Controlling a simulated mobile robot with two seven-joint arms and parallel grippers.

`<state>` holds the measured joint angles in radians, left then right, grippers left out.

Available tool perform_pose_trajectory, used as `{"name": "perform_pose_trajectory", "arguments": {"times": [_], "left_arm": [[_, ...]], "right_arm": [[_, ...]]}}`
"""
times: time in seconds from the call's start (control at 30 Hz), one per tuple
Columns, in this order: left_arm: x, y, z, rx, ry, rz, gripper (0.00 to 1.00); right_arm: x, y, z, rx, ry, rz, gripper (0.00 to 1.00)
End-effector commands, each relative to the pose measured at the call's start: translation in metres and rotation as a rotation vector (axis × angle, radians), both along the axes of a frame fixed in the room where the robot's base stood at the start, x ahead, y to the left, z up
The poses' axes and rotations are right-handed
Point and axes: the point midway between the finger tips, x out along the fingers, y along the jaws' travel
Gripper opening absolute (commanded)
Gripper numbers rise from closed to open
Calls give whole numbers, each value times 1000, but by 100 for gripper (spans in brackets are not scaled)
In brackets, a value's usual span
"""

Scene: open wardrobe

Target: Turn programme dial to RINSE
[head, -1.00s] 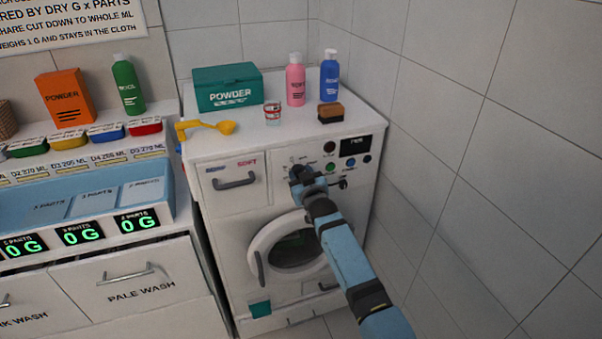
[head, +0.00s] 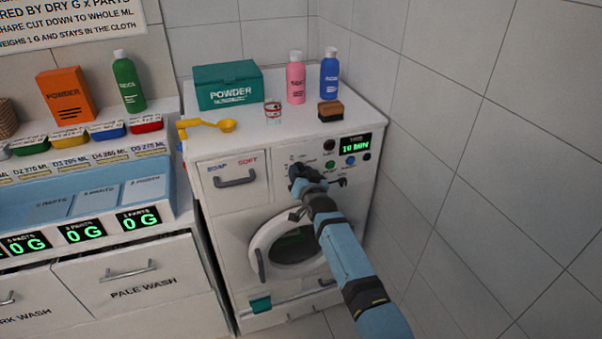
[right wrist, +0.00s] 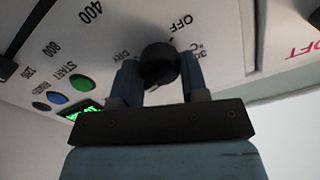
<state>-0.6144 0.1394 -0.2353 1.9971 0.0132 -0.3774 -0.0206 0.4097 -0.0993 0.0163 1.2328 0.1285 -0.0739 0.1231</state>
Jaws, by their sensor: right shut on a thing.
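The white washing machine (head: 229,199) stands in the corner with its control panel facing me. My right gripper (head: 297,182) is at the panel, shut on the dark round programme dial, which shows between the two fingers in the right wrist view (right wrist: 160,62). The fingers sit either side of the dial. OFF and DRY are printed near it; the other marks are partly hidden and the dial's pointer cannot be made out. The display (head: 356,146) is lit with green text, seemingly starting with 10. My left gripper is not in view.
A blue button (head: 350,161) and other buttons sit right of the dial. The drawer handle (head: 235,181) is to its left, the round door (head: 262,231) below. A powder box (head: 228,98), bottles, a brush (head: 330,111) and a yellow scoop (head: 226,126) stand on top. A tiled wall is close on the right.

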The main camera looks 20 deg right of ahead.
Motion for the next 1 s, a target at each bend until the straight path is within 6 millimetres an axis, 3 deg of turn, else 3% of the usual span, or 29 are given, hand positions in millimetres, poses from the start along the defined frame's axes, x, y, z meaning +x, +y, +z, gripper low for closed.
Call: {"name": "perform_pose_trajectory", "arguments": {"times": [0.3, 0.33, 0.43, 0.77, 1.0], "left_arm": [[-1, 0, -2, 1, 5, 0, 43], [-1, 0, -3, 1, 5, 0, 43], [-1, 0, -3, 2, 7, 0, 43], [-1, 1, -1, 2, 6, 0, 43], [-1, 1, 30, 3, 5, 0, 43]], "right_arm": [[0, 0, 0, 1, 0, 0, 17], [0, 0, 0, 1, 0, 0, 43], [0, 0, 0, 1, 0, 0, 66], [-2, 0, 1, 0, 0, 0, 66], [-32, -1, 7, 0, 2, 0, 66]]}}
